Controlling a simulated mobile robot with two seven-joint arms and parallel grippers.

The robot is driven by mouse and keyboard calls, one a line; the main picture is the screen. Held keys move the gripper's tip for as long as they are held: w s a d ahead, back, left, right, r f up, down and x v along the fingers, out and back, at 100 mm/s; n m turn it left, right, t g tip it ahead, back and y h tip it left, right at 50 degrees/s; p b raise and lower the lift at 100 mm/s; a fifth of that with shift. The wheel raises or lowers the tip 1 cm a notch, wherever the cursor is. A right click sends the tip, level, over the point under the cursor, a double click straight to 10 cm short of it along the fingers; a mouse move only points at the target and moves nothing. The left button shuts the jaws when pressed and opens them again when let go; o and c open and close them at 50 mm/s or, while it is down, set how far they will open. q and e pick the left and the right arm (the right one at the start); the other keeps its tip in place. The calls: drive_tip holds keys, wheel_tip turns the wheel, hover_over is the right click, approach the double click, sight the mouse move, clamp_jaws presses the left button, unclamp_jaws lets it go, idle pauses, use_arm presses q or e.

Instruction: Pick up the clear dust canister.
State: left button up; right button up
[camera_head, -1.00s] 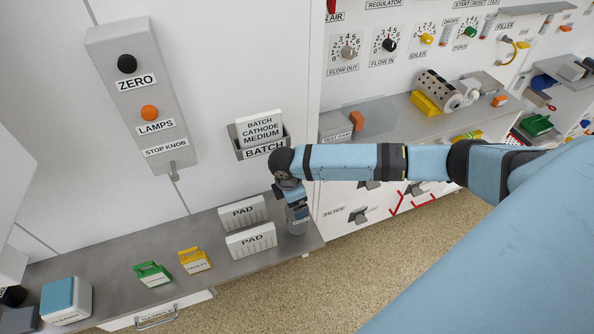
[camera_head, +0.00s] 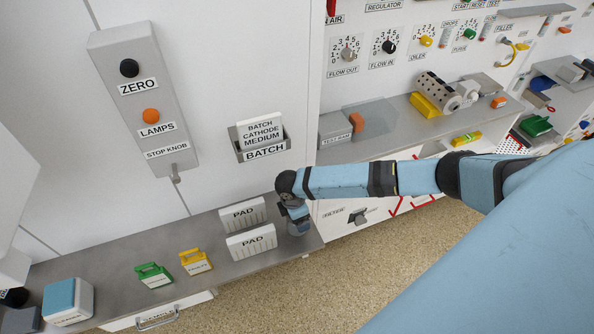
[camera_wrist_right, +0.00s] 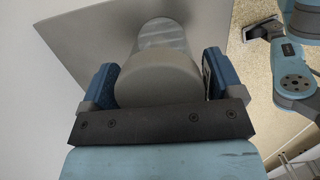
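The clear dust canister (camera_head: 299,228) stands upright at the right end of the grey shelf, beside the two white PAD boxes. It is partly hidden under my right gripper (camera_head: 295,211), which points down over it. In the right wrist view the canister's round grey lid (camera_wrist_right: 158,84) lies between the two blue fingers of my right gripper (camera_wrist_right: 160,82), and its clear body shows beyond. The fingers are wide apart, one on each side of the lid; whether they touch it is unclear. My left gripper is not in view.
Two PAD boxes (camera_head: 251,241) stand close to the left of the canister. A yellow holder (camera_head: 195,261), a green holder (camera_head: 153,275) and a blue-topped box (camera_head: 68,300) are farther left. The BATCH card holder (camera_head: 262,147) is on the wall above.

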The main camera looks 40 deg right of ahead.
drive_tip(key=c, duration=0.7)
